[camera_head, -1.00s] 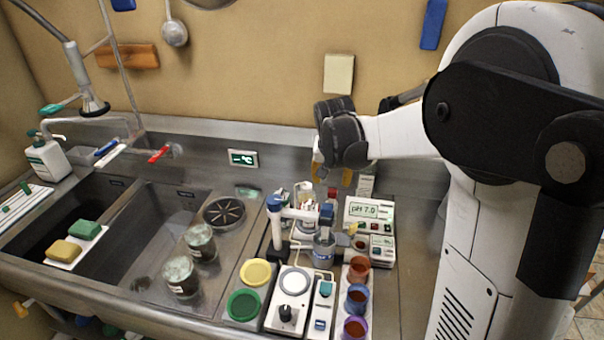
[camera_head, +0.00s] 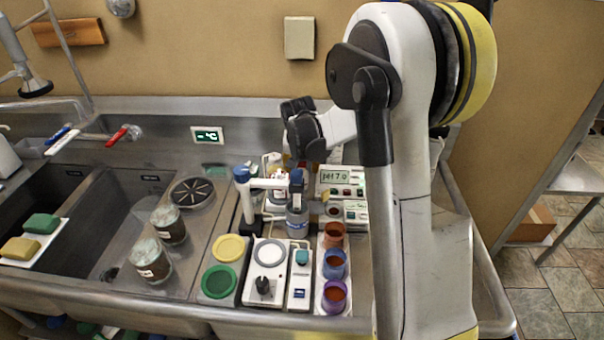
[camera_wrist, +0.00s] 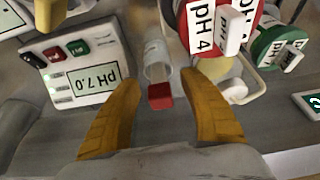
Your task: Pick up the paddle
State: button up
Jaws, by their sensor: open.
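No thing in view is plainly a paddle. My gripper (camera_head: 303,158) is over the crowded bench right of the sinks, pointing down; its fingertips are mostly hidden in the head view. In the wrist view my gripper (camera_wrist: 160,84) has its two orange-brown fingers spread apart. A small red block-like end (camera_wrist: 160,96) shows between them, near a pale cylinder (camera_wrist: 155,60). I cannot tell whether this red-ended thing is the paddle, or how far below the fingers it is. Nothing is visibly held.
A pH meter (camera_wrist: 88,85) stands beside the fingers, with a red-topped pH 4 container (camera_wrist: 208,62) opposite. A stirrer plate (camera_head: 268,253), yellow lid (camera_head: 229,248), green lid (camera_head: 218,282) and small cups (camera_head: 335,264) crowd the bench front. Two jars (camera_head: 150,262) stand near the sinks.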

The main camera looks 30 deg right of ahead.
jog(key=shift+r, duration=0.1)
grip_shut()
